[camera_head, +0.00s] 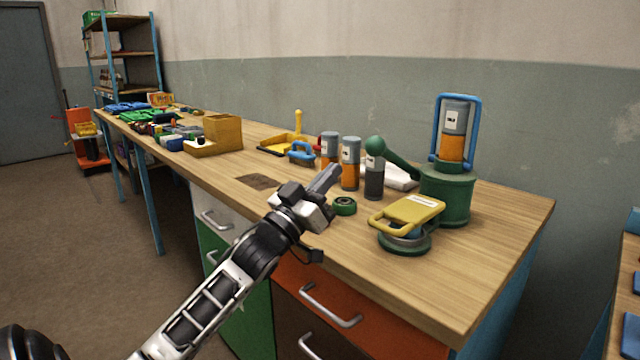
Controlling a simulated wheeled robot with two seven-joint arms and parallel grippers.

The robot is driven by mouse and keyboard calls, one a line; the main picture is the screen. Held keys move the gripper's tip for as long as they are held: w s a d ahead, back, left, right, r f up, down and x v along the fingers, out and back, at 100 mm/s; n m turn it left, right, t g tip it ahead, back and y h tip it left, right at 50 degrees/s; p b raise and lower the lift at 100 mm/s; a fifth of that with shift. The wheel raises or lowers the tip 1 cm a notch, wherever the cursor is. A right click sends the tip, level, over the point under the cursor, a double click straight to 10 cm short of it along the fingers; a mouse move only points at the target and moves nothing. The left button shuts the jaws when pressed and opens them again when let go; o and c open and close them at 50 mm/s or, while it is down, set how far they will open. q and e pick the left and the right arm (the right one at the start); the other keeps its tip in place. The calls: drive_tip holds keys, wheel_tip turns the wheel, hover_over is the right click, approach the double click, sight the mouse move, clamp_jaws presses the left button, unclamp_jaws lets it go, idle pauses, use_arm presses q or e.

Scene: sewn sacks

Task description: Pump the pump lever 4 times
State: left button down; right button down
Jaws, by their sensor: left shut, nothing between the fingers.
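The pump is a green cylindrical body (447,196) near the right end of the bench. A green lever (398,158) with a round knob slopes up and left from the pump. An orange-and-grey canister (454,132) stands on the pump inside a blue frame (477,125). My left gripper (331,174) is shut and empty. In the picture it is left of the lever knob, apart from it, and appears above the bench's front part. My right gripper is not in view.
Several canisters (350,164) stand just left of the lever. A green ring (344,206) lies near my gripper. A yellow-handled green device (405,226) sits in front of the pump. The bench's front right corner (460,300) is clear.

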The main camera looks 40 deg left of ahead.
use_arm(q)
drive_tip(key=shift+v, duration=1.2)
drive_tip(key=shift+s+r, duration=0.1)
